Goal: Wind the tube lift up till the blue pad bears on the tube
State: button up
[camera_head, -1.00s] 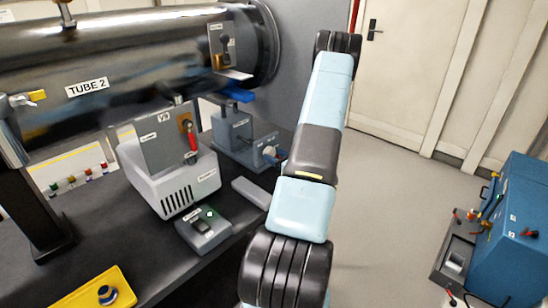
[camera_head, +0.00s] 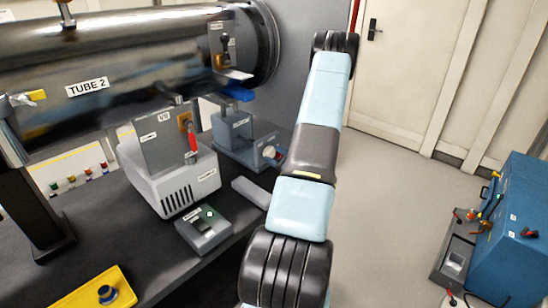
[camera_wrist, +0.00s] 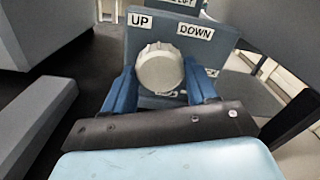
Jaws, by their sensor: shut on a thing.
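The tube lift (camera_head: 237,132) is a grey block under the right end of the dark TUBE 2 (camera_head: 130,65). Its blue pad (camera_head: 238,94) sits close under the tube in the head view; I cannot tell whether they touch. The lift's pale ribbed knob (camera_wrist: 160,69) faces the wrist camera, below UP and DOWN labels, and also shows in the head view (camera_head: 268,152). My gripper (camera_wrist: 161,88) is shut on the knob, one blue finger on each side. In the head view my arm hides most of the gripper.
A grey box with a V9 panel (camera_head: 165,140) and a red-handled lever stands left of the lift. A small switch box (camera_head: 204,230) and a grey bar (camera_head: 250,192) lie on the dark bench in front. A blue cabinet (camera_head: 515,225) stands right; the floor between is clear.

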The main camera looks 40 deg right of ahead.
dwell(0.4)
jog(key=o, duration=1)
jog(key=shift+o, duration=0.2)
jog(key=s+d, duration=0.1)
jog(key=s, duration=1.2)
jog(key=shift+s, duration=0.4)
jog(key=shift+n, duration=0.3)
